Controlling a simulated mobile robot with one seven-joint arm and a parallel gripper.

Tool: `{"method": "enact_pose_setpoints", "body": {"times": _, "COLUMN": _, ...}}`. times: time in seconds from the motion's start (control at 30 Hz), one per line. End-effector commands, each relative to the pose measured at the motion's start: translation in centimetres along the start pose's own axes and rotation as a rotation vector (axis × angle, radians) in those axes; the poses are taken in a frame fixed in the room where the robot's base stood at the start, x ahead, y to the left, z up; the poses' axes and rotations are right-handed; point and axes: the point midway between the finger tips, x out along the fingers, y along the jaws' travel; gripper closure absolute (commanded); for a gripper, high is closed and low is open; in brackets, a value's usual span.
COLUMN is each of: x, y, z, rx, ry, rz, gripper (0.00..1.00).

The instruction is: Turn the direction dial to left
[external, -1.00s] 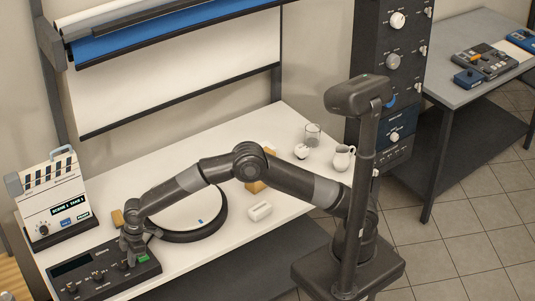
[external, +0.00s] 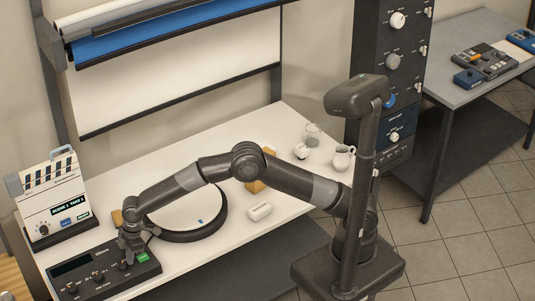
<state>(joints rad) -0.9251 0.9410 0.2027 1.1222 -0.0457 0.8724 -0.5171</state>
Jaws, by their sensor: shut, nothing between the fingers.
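A dark control panel (external: 105,272) lies at the front left of the white table, with a display, several small knobs and a green button (external: 143,257). My gripper (external: 125,264) is at the right part of this panel, pointing down over a knob there. It is shut, with nothing seen between its fingers. The knob under it is mostly hidden, so I cannot tell its setting or whether the fingers touch it. Other knobs (external: 98,275) show to its left. Their labels are too small to read, so I cannot tell which is the direction dial.
A clapper device (external: 52,205) with a display stands behind the panel. A round turntable (external: 222,212) lies right of my gripper, under my forearm. A white block (external: 260,211), wooden blocks (external: 256,186), a glass (external: 313,133) and a white jug (external: 343,157) stand farther right.

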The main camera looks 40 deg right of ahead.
Motion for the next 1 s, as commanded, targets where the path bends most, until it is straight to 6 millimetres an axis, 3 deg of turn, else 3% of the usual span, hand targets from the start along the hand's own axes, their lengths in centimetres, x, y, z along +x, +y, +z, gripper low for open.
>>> {"method": "enact_pose_setpoints", "body": {"times": 0.4, "x": 0.0, "y": 1.1, "z": -0.2, "rx": 0.001, "ry": -0.001, "rz": 0.000, "gripper": 1.00}}
{"method": "enact_pose_setpoints", "body": {"times": 1.0, "x": -0.1, "y": 1.3, "z": 0.1, "rx": 0.000, "ry": 0.000, "rz": 0.000, "gripper": 1.00}}
